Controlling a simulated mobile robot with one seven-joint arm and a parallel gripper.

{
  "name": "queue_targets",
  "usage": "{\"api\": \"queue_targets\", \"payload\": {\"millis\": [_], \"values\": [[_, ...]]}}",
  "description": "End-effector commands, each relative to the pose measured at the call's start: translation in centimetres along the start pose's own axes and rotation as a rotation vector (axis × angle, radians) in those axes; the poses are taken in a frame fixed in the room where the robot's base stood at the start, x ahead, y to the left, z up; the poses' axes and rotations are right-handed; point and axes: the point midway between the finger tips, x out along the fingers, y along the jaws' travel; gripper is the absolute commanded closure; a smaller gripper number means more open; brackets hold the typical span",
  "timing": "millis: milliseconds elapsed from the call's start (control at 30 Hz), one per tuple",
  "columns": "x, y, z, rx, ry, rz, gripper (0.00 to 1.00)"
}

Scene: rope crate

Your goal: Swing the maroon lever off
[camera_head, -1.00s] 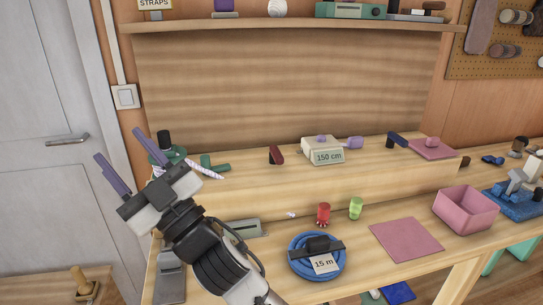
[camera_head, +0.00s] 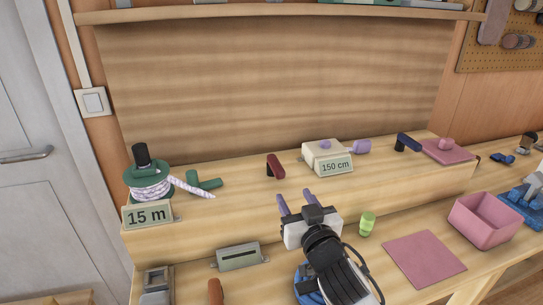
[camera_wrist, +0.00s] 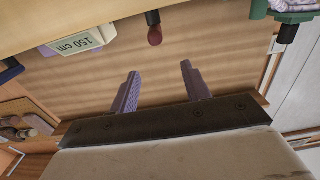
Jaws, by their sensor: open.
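The maroon lever (camera_head: 275,166) stands on the raised wooden ledge, between the green lever and the cream box marked 150 cm. It also shows in the wrist view (camera_wrist: 154,33), near the top and beyond my fingertips. My gripper (camera_head: 296,200) is open and empty. Its two purple fingers point toward the ledge, below and a little right of the maroon lever in the head view. In the wrist view the fingers (camera_wrist: 163,80) are wide apart and touch nothing.
A rope spool (camera_head: 148,188) and a green lever (camera_head: 204,183) stand left on the ledge. The cream box (camera_head: 322,153) and a dark blue lever (camera_head: 407,142) stand right. Below are a green cup (camera_head: 367,224), a pink mat (camera_head: 425,259) and a pink bin (camera_head: 486,219).

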Motion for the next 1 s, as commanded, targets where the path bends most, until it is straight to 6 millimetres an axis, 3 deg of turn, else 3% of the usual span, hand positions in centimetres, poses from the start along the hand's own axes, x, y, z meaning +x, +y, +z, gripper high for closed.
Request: {"api": "queue_targets", "payload": {"millis": [267,800,1000], "values": [[1.0,0.5,0.2,0.009,-0.012,0.01,0.53],[10.8,0.4,0.1,0.006,-0.012,0.008,0.53],[13.0,0.5,0.3,0.005,-0.011,0.01,0.53]]}}
